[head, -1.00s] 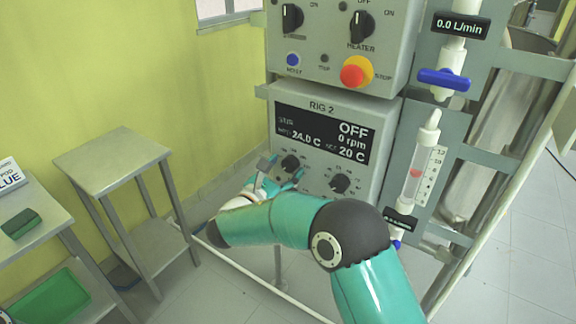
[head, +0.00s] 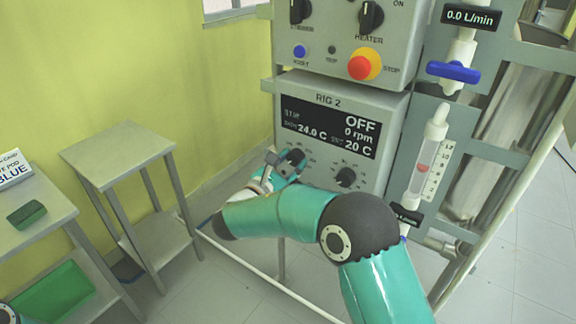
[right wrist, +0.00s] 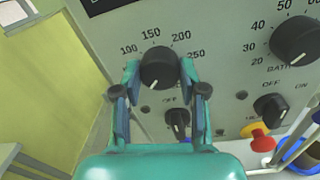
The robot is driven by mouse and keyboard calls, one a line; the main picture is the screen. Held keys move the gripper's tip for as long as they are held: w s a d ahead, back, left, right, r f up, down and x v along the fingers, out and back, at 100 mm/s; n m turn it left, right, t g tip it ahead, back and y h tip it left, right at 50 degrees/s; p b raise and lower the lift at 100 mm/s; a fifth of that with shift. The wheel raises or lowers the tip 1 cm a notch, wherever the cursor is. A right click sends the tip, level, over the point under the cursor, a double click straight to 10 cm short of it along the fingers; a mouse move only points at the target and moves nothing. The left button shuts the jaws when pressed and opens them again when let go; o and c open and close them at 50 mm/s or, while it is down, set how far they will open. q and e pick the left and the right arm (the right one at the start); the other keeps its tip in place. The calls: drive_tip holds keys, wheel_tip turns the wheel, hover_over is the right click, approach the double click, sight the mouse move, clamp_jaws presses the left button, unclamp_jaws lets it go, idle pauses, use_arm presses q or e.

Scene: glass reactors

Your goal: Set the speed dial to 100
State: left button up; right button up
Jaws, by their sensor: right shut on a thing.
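The speed dial (head: 296,157) is a black round knob on the lower left of the grey RIG 2 panel. In the right wrist view the dial (right wrist: 159,67) has marks 100, 150, 200 and 250 around it, and a pale pointer line at its lower edge, partly hard to read. My right gripper (right wrist: 160,84) is shut on this dial, one finger on each side. In the head view the right gripper (head: 283,166) is partly hidden by its arm. The display (head: 329,127) reads OFF, 0 rpm, 24.0 C and 20 C. My left gripper is out of view.
A second dial (head: 346,177) sits right of the first; a small black switch (right wrist: 177,121) is just below. The red stop button (head: 362,66) is above, and a flowmeter tube (head: 425,160) stands to the right. A small grey table (head: 118,152) stands left.

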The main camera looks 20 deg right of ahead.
drive_tip(key=m+b, duration=0.3)
drive_tip(key=b, duration=0.2)
drive_tip(key=f+m+b, duration=0.1)
drive_tip(key=m+b, duration=0.2)
drive_tip(key=b, duration=0.2)
drive_tip(key=shift+d+b, duration=0.15)
drive_tip(key=shift+b, duration=0.15)
drive_tip(key=m+b, duration=0.7)
drive_tip(key=b, duration=0.1)
drive_tip(key=shift+m+h+b, duration=0.3)
drive_tip(key=shift+m+h, duration=0.1)
drive_tip(key=shift+r+m+g+b, duration=0.1)
drive_tip(key=shift+m+g+b, duration=0.3)
drive_tip(key=shift+m+b, duration=1.4)
drive_tip(key=shift+m, duration=0.4)
drive_tip(key=o, duration=1.1)
drive_tip(key=shift+o, duration=0.2)
drive_tip(key=shift+r, duration=0.1)
